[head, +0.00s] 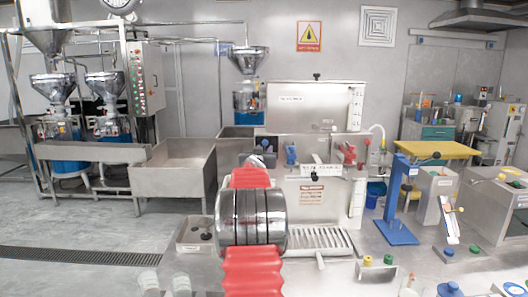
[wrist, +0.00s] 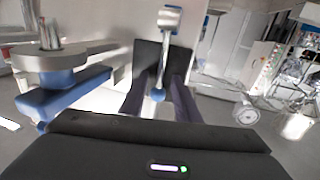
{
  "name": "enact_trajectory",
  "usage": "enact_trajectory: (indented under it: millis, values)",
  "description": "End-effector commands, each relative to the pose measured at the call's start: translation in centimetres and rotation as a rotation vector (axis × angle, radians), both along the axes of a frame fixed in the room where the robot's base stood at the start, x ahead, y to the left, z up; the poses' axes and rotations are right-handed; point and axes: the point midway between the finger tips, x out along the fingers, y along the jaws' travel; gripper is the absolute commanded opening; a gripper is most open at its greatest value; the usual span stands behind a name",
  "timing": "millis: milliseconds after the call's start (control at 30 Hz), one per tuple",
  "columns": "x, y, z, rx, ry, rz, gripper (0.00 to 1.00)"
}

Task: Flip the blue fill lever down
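The stem runs up to a silver block (wrist: 168,18). In the head view, my red and chrome arm hides most of my gripper at the grinder's front (head: 322,190). A small blue part (head: 264,143) shows just above the arm there.
Another blue part with a grey round top (wrist: 62,100) sits close left of my fingers. In the head view, a blue clamp (head: 291,154) and red clamps (head: 348,153) line the machine. A blue stand press (head: 397,200) is to the right. Open floor lies left.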

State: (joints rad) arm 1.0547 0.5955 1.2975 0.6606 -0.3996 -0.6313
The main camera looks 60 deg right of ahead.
Motion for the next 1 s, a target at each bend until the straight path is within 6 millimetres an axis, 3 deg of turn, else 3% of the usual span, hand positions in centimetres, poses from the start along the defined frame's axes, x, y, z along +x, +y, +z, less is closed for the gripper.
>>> enact_trajectory:
  millis: [433,1000]
  values:
    - [-0.02,0.03,0.05,-0.001,0.0,0.0,0.0]
    - [-0.03,0.03,0.29,-0.005,-0.002,-0.001,0.0]
